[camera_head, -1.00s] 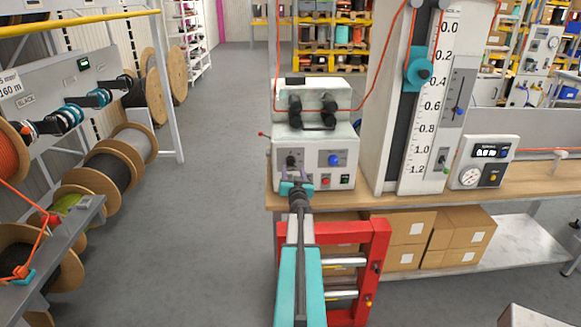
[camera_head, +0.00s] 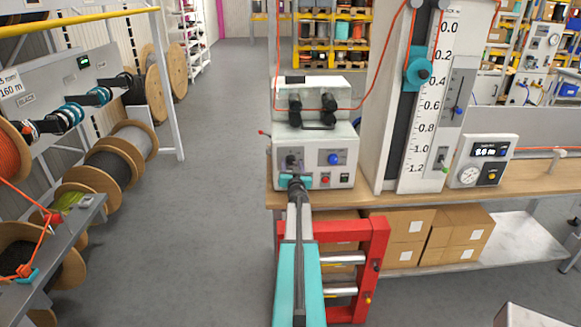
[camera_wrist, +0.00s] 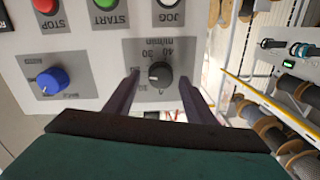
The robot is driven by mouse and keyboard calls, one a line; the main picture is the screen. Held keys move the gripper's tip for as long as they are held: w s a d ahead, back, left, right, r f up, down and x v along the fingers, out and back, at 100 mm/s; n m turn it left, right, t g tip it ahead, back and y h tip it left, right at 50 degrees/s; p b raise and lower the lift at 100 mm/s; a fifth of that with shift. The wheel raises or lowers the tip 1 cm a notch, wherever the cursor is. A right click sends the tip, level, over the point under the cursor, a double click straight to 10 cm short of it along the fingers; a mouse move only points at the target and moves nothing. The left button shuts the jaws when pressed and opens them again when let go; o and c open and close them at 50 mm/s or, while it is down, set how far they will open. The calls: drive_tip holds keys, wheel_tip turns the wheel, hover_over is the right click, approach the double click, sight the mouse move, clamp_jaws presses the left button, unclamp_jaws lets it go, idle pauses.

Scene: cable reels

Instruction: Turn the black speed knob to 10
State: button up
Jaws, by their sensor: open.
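The black speed knob (camera_wrist: 160,73) is on the machine's front panel, on a grey scale plate. In the wrist view the panel is upside down, and 30 and 40 m/min can be read beside the knob. A pale mark shows on the knob, but I cannot tell its exact setting. My gripper (camera_wrist: 159,82) is open, with one dark finger on each side of the knob. I cannot tell whether either finger touches it. In the head view my gripper (camera_head: 294,175) is just in front of the panel, low over the knob (camera_head: 292,161).
A blue knob (camera_wrist: 53,81) is beside the black knob. Red STOP (camera_wrist: 46,5), green START (camera_wrist: 104,3) and JOG (camera_wrist: 169,13) buttons are close by.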

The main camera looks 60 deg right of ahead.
drive_tip(key=c, duration=1.1)
drive_tip(key=shift+a, duration=0.4)
drive_tip(key=shift+d+r, duration=0.15)
drive_tip(key=shift+d, duration=0.15)
